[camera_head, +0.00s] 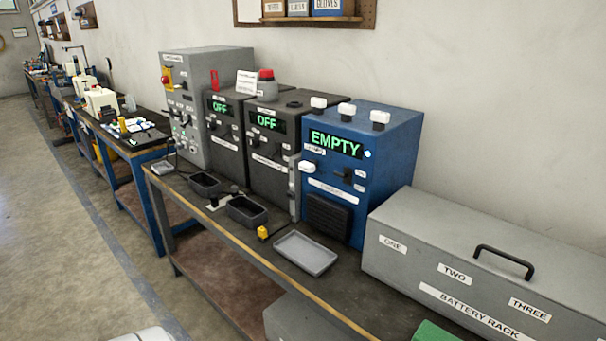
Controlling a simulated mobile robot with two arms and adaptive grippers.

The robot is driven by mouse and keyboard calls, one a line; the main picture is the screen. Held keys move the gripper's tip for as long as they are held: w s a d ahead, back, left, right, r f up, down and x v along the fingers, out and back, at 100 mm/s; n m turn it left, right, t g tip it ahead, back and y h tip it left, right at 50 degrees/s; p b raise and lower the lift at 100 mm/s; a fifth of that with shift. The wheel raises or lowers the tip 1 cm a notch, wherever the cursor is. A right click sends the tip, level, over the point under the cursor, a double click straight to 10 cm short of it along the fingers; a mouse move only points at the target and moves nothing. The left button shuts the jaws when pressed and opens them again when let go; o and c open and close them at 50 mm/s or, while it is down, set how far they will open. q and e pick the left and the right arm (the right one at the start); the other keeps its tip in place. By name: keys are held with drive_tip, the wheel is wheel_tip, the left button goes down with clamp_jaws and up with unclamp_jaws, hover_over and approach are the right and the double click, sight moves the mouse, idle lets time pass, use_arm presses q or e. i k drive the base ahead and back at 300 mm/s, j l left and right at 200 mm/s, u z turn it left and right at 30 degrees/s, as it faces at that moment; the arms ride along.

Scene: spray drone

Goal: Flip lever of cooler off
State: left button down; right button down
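A blue machine (385,150) stands on the workbench against the wall, with a green display reading EMPTY (336,144). It appears to be the cooler, but its front label is too small to read surely. A small dark lever (346,175) sits below the display, with small white labels to its right; its exact position is hard to tell. A white knob or handle (307,166) is at the front's left edge, and a dark vent grille is low on the front.
Two dark grey machines with OFF displays (268,122) stand left of the blue one, then a taller grey cabinet (205,75). A grey battery rack (480,255) is at right. A shallow grey tray (306,254) and dark bins (247,211) lie along the bench front.

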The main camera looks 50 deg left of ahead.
sight(341, 175)
drive_tip(key=u, duration=1.35)
